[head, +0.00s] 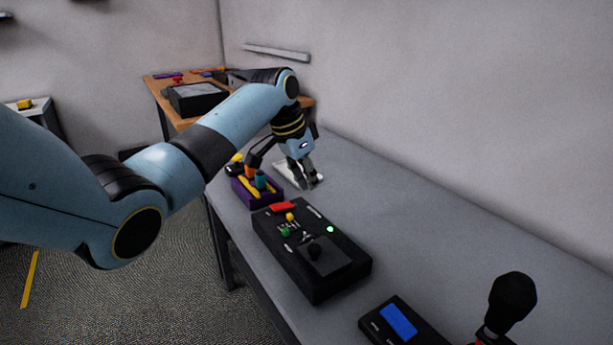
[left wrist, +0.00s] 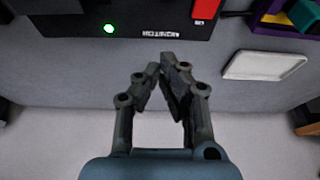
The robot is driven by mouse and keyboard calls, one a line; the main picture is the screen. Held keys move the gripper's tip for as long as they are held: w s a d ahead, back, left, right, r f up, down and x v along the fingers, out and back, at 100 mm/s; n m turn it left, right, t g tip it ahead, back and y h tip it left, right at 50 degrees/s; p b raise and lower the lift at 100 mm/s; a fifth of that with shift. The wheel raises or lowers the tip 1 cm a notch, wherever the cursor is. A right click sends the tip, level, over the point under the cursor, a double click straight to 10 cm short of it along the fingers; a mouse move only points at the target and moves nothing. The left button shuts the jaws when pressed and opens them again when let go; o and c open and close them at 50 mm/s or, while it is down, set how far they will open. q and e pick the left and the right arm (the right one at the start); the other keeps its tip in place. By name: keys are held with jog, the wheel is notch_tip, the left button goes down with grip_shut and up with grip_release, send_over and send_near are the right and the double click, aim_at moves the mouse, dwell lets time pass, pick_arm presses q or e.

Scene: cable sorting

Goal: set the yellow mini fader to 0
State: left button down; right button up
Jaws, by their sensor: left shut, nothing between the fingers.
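The black control box (head: 345,265) lies on the grey table. The yellow fader knob (head: 291,217) and a green knob (head: 285,232) stand side by side on its top; a red part and a small joystick are near them. The exact fader setting is too small to read. My left gripper (head: 310,184) is shut and empty, above the table beyond the box's far end. In the left wrist view, its fingers (left wrist: 165,66) meet near the tips, apart from the box (left wrist: 125,20), whose lit green light and red part show. The yellow knob is out of that view. My right gripper is not in view.
A purple bin (head: 258,195) with coloured items stands left of my gripper. A white tray (left wrist: 263,66) lies flat near it. A device with a blue screen (head: 398,322) and a tall black joystick (head: 511,300) stand at the near end. The table's right side is clear.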

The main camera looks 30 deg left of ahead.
aim_at(289, 220)
pick_arm(q)
jog(key=b+x, duration=0.1)
jog(key=x, duration=0.5)
jog(key=shift+f, duration=0.1)
jog(key=s, duration=0.1)
jog(key=s+a+p, duration=0.1)
jog(key=shift+s+a, duration=0.1)
jog(key=shift+s, duration=0.3)
jog(key=shift+s+a, duration=0.1)
jog(key=shift+s, duration=0.3)
jog(key=s+p, duration=0.1)
jog(key=s+a+p, duration=0.1)
jog(key=s+p, duration=0.1)
jog(key=p, duration=0.1)
jog(key=shift+s+a, duration=0.2)
jog(key=shift+a, duration=0.05)
jog(key=shift+s+a, duration=0.1)
jog(key=shift+s, duration=0.1)
jog(key=shift+f, duration=0.15)
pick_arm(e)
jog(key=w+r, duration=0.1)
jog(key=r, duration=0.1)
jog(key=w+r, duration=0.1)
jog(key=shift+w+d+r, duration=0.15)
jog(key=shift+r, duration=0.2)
pick_arm(q)
jog(key=shift+s, duration=0.1)
